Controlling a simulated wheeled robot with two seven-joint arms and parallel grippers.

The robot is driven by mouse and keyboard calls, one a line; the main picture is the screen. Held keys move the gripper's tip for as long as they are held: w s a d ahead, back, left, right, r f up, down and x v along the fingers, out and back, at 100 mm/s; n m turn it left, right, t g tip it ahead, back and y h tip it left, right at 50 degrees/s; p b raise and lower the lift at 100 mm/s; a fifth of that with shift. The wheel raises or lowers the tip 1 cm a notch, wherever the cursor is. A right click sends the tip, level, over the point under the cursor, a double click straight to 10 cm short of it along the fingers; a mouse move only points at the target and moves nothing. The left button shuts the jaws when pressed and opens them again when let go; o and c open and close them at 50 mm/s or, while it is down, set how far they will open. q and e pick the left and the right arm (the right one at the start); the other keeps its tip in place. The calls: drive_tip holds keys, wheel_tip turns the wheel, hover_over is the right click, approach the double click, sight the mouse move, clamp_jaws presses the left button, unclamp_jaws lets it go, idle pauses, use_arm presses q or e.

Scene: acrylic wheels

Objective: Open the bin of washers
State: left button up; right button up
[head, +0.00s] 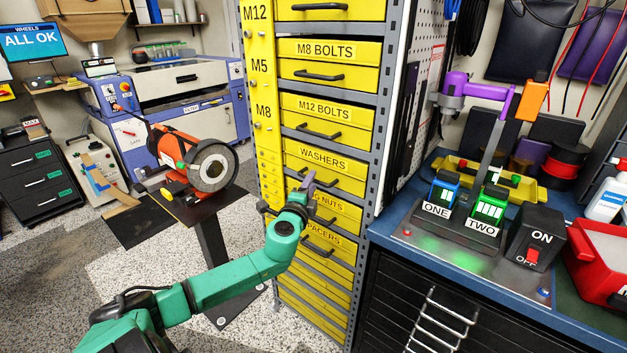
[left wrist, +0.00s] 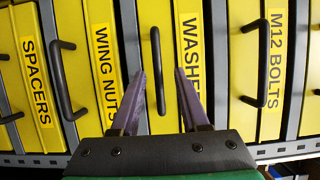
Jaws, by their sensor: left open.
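The washers bin (head: 345,166) is a yellow drawer with a black bar handle, in the tall bin rack between the M12 bolts and nuts bins. Its front looks flush with the bins around it. My left gripper (head: 308,182) is in front of its handle, on a green arm. In the left wrist view, the two purple fingers of my left gripper (left wrist: 161,76) are apart, one on each side of the washers handle (left wrist: 156,60). The washers label (left wrist: 188,50) is partly hidden by a finger. I cannot tell whether the fingers touch the handle. My right gripper is not in view.
Close by are the M12 bolts bin (head: 332,119) above and the spacers bin (head: 330,244) below, with similar handles. A blue workbench (head: 390,222) stands right of the rack. An orange machine on a stand (head: 190,155) is left of it. Speckled floor lies open between.

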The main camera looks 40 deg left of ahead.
use_arm(q)
drive_tip(key=shift+x, duration=1.25)
drive_tip(key=shift+a+f, duration=0.15)
drive_tip(key=shift+a, duration=0.05)
drive_tip(key=shift+d, duration=0.1)
clamp_jaws()
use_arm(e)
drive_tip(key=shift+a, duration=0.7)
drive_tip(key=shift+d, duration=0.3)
